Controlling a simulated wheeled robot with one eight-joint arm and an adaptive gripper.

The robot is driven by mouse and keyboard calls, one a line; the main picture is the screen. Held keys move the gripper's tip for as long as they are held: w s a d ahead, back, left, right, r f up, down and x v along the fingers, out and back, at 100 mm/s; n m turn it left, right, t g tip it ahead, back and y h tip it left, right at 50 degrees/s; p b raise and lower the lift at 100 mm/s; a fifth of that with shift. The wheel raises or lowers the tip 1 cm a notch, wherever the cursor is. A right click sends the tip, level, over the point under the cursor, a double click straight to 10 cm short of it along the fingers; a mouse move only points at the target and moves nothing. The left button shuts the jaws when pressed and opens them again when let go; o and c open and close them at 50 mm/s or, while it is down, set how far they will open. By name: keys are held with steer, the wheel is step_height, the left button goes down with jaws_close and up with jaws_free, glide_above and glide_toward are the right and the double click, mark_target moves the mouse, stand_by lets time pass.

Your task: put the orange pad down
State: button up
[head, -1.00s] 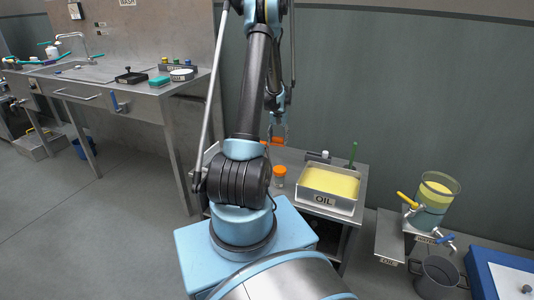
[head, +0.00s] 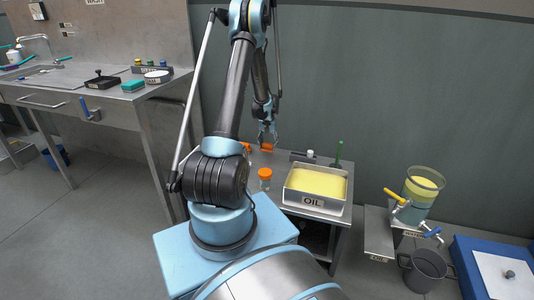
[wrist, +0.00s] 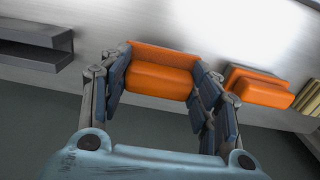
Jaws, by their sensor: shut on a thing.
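My gripper (wrist: 162,84) is shut on an orange pad (wrist: 160,80), a block with a stepped face, held between its two fingers in the wrist view. In the head view my gripper (head: 267,134) is above the back of the small metal table, with the held pad (head: 267,148) below it. A second orange pad (wrist: 258,88) lies just right of the gripper in the wrist view; it also shows left of the gripper in the head view (head: 247,147). I cannot tell whether the held pad touches the surface.
On the small table stand an orange-capped jar (head: 264,174) and the OIL tray (head: 303,201) of yellow liquid. A green-handled tool (head: 338,154) is behind. Yellow pieces (wrist: 309,97) lie far right in the wrist view. A metal bracket (wrist: 36,48) is left.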

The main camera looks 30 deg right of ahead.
mark_target(268, 151)
steer(key=shift+f, duration=2.05)
steer(key=shift+f, duration=0.1)
steer(key=o, duration=1.3)
